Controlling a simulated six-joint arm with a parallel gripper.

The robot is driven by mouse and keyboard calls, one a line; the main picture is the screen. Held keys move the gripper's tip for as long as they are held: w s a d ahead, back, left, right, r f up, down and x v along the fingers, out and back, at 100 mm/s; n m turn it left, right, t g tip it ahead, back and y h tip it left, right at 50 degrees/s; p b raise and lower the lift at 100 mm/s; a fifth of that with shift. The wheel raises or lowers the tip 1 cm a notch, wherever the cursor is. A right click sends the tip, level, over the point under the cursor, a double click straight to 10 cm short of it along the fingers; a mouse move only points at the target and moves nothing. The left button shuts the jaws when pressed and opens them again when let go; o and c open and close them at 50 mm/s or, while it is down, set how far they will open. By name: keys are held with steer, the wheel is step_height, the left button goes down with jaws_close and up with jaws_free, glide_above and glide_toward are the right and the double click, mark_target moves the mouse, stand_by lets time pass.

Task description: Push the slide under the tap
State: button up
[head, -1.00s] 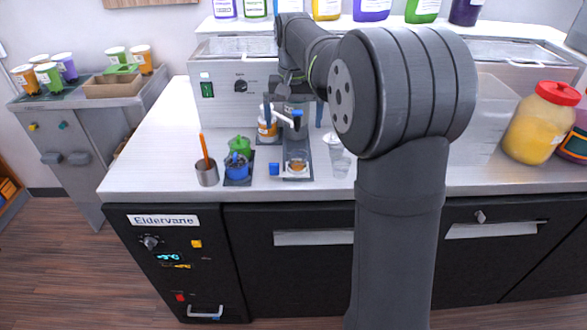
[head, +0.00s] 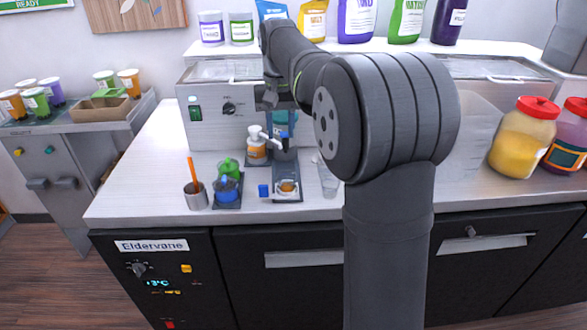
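The slide (head: 287,196) is a dark flat piece at the front of a small stand on the counter, with a blue knob (head: 264,191) on its left. A small cup (head: 287,187) with orange-brown contents sits on it. The stand's upright (head: 285,160) rises behind the cup, with a teal-blue part near its top. A white spout (head: 262,135), possibly the tap, tops an orange-labelled bottle just left of the upright. My gripper (head: 274,108) hangs above and behind the slide, apart from it. Its fingers are too small and dark to read.
A clear cup (head: 328,178) stands close right of the slide. Left are a blue pot (head: 228,188), a green item (head: 228,167) and a metal cup with an orange stick (head: 195,194). A grey machine (head: 230,115) stands behind. The counter's left end is clear.

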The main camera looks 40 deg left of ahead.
mark_target(263, 185)
steer(key=s+a+n, duration=0.2)
steer(key=s+n, duration=0.3)
steer(key=n, duration=1.2)
steer(key=f, duration=1.7)
steer(key=shift+w+a, duration=0.1)
steer(key=shift+a, duration=0.15)
jaws_close()
